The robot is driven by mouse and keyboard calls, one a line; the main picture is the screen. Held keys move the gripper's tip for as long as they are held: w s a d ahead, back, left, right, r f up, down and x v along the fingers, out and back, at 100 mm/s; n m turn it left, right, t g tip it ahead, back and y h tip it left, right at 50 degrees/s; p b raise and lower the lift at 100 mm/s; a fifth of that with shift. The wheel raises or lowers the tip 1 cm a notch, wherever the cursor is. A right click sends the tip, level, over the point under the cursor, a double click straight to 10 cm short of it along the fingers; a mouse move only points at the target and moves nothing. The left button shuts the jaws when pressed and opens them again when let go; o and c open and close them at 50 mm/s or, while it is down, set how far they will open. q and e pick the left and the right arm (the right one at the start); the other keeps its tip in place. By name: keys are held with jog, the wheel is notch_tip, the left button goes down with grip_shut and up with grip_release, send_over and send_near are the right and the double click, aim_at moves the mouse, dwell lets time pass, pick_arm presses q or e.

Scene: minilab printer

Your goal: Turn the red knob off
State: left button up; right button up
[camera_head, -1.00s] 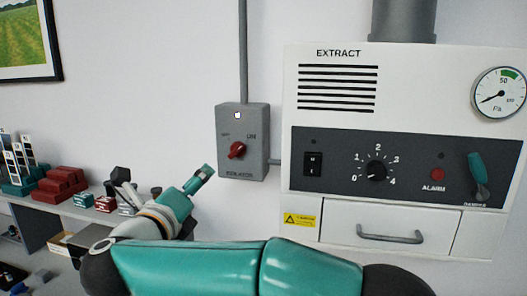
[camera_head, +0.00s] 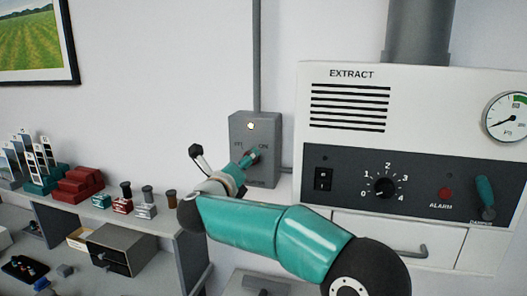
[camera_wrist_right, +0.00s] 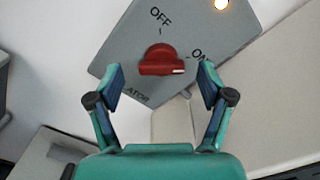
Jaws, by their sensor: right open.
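The red knob (camera_wrist_right: 158,60) sits on the grey isolator box (camera_head: 242,178) on the wall. In the right wrist view its white mark is at the right end, on the ON side and away from the OFF label. My right gripper (camera_wrist_right: 161,77) is open, with one finger on each side of the knob and visible gaps between. In the head view my right gripper (camera_head: 250,158) is in front of the box and hides most of the knob. My left gripper is not in view.
A lamp (camera_head: 250,126) glows on the box above the knob. The white extract panel (camera_head: 440,110) stands to the right. A grey conduit (camera_head: 257,60) runs up from the box.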

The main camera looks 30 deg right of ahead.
jog(key=shift+x, duration=0.8)
jog(key=shift+c, duration=0.4)
